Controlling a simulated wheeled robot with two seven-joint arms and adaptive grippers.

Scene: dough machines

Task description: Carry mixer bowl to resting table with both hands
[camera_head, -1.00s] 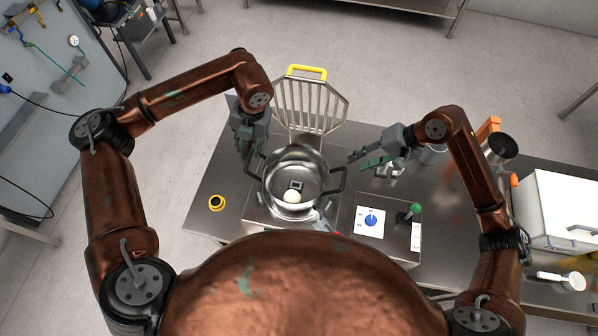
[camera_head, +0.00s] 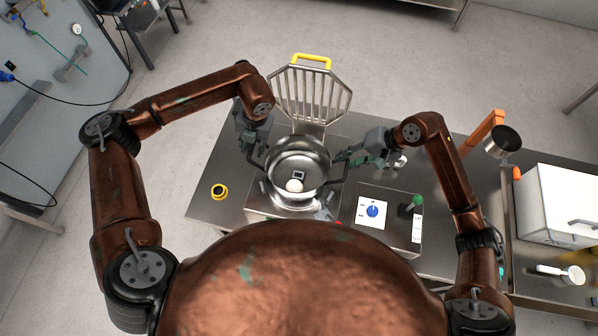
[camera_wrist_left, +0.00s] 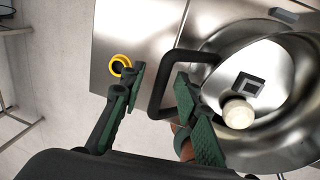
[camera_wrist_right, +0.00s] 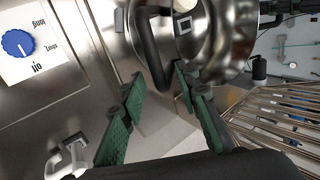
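The steel mixer bowl (camera_head: 300,158) stands in the mixer below the raised grille, with a pale dough ball (camera_head: 294,185) inside. It has a black handle on each side. My left gripper (camera_head: 256,152) is at the left handle; in the left wrist view its open fingers (camera_wrist_left: 158,100) are on either side of that handle (camera_wrist_left: 157,92). My right gripper (camera_head: 343,157) is at the right handle; in the right wrist view its fingers (camera_wrist_right: 163,98) are spread, with the handle (camera_wrist_right: 148,48) in front of and between them. Contact with either handle cannot be told.
The mixer's wire grille (camera_head: 308,95) with a yellow handle stands up behind the bowl. A yellow-ringed button (camera_head: 219,191) is at left. A white box (camera_head: 560,205) stands at far right.

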